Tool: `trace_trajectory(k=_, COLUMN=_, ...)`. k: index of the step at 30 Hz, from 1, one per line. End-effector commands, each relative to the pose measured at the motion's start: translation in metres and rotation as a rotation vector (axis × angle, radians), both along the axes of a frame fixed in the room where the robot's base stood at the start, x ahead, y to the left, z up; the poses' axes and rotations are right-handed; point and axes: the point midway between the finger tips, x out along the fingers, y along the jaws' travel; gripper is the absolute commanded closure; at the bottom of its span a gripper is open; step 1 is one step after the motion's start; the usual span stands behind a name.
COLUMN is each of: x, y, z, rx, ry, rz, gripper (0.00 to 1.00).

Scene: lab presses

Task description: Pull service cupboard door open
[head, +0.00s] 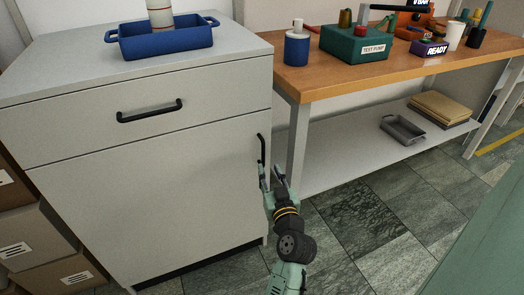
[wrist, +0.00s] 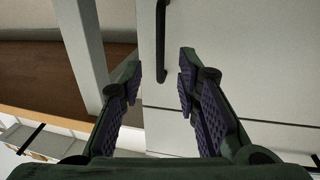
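The service cupboard is a light grey cabinet with a wide drawer (head: 80,125) above a door (head: 150,210). The door looks shut. Its black vertical bar handle (head: 262,149) is near the door's right edge. My gripper (head: 272,170) is open and empty at the lower part of this handle. In the wrist view, the handle (wrist: 161,40) shows at the top, its end lying between the two spread fingertips of my gripper (wrist: 161,62). Neither finger visibly touches it. I cannot tell how far the fingertips are from the door face.
A blue tray (head: 165,42) stands on the cupboard top. The drawer has its own black handle (head: 150,111). A wooden-topped bench (head: 390,70) stands close on the right, its leg (head: 297,145) near my gripper. Cartons (head: 40,240) stand at left. Tiled floor (head: 350,225) is free in front of the bench.

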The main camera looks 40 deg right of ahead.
Motion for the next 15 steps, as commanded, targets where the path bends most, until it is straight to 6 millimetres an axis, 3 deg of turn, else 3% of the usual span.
trace_trajectory(k=9, x=0.056, y=-0.025, z=0.003, rx=-0.001, ry=0.000, rz=0.002, gripper=0.70)
trace_trajectory(k=15, x=0.076, y=-0.034, z=0.002, rx=0.000, ry=0.000, rz=0.002, gripper=0.70)
